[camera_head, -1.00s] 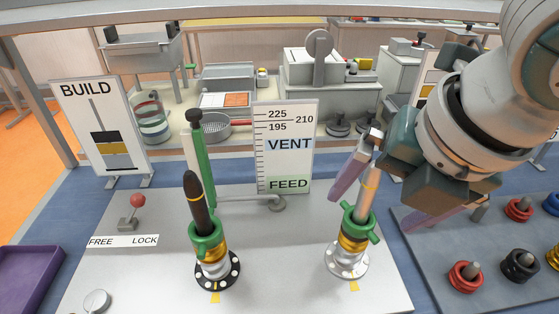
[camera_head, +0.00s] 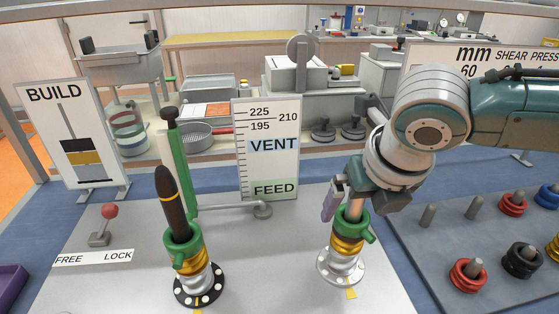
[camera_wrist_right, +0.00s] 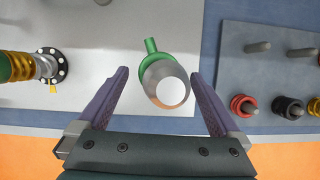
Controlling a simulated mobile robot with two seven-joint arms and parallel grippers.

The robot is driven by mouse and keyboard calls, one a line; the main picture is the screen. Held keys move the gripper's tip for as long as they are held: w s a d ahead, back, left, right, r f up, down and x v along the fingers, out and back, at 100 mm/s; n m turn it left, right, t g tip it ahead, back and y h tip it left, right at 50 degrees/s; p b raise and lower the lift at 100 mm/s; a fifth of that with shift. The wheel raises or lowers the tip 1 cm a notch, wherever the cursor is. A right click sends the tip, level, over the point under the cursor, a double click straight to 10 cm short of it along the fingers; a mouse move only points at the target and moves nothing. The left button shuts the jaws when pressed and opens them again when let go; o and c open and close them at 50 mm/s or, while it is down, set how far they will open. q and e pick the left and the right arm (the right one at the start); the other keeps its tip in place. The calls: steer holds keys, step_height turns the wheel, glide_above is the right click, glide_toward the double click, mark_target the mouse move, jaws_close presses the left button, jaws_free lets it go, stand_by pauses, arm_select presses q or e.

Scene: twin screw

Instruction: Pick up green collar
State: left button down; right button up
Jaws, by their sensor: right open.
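A green collar (camera_head: 364,231) with a side knob sits around the copper-coloured rod (camera_head: 353,211) of the right stand, on top of a gold ring. My right gripper (camera_head: 345,203) is open, lowered around the rod near the collar. In the right wrist view the green collar (camera_wrist_right: 150,60) lies between and slightly beyond the open fingers of my right gripper (camera_wrist_right: 163,92), partly hidden by the rod's pale end. A second green collar (camera_head: 184,243) sits around the dark-tipped rod (camera_head: 170,200) of the left stand. My left gripper is not in view.
A VENT/FEED gauge board (camera_head: 268,150) stands behind the stands. A grey tray (camera_head: 455,245) at right holds pegs with red, black and yellow rings. A red-knobbed lever (camera_head: 108,212) and a BUILD sign (camera_head: 70,130) are at left. The grey plate between the stands is clear.

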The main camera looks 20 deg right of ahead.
steer(key=shift+w+f, duration=0.25)
steer(key=shift+f, duration=0.45)
steer(key=shift+c, duration=0.3)
jaws_close()
